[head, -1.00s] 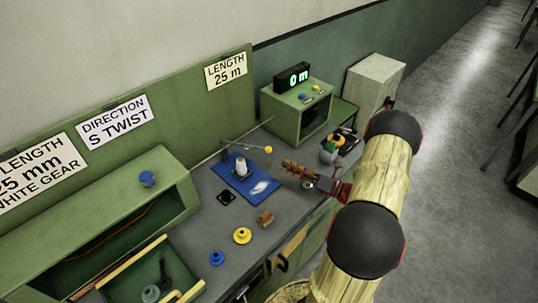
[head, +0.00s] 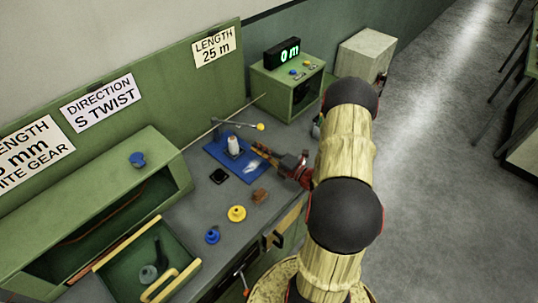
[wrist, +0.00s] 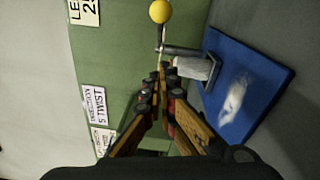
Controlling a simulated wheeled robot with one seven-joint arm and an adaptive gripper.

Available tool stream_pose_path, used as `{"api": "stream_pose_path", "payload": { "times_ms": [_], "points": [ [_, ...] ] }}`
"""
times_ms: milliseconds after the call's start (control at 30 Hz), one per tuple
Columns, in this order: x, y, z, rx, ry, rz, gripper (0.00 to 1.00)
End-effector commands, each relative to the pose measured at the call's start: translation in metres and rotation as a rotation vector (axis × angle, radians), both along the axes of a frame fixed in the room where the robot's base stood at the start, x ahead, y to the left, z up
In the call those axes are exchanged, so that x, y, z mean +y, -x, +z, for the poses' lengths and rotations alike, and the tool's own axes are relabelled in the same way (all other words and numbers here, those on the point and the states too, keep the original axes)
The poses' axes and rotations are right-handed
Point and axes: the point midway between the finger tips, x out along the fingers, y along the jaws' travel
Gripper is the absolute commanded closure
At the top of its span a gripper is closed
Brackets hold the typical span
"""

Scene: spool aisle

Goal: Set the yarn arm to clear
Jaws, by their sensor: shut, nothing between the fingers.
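The yarn arm (head: 238,124) is a thin grey rod with a yellow ball on its right end, above a blue mat (head: 213,146). In the wrist view the ball (wrist: 160,11) is at the top, beyond my fingertips. A white spool (head: 233,144) stands upright on the mat under the rod; it also shows in the wrist view (wrist: 192,67). My gripper (head: 254,147) is shut and empty, pointing left over the mat's right side, in front of and below the ball. In the wrist view its fingertips (wrist: 163,72) look close to the rod; I cannot tell whether they touch.
A green box with a "0 m" display (head: 289,52) stands behind right. A black square (head: 219,176), a brown block (head: 259,196), a yellow knob (head: 237,213) and a blue knob (head: 212,236) are on the bench in front. An open green drawer (head: 180,255) is at the lower left.

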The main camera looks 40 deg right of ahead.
Motion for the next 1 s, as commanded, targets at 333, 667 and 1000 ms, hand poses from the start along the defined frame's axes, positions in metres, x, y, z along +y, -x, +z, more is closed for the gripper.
{"api": "stream_pose_path", "payload": {
  "times_ms": [333, 667, 1000],
  "points": [
    [-0.029, -0.026, 0.007, 0.0, 0.001, -0.001, 1.0],
    [-0.035, -0.027, 0.008, 0.0, 0.001, -0.001, 1.0],
    [-0.041, -0.029, 0.008, 0.0, 0.0, 0.026, 1.0]
  ]
}}
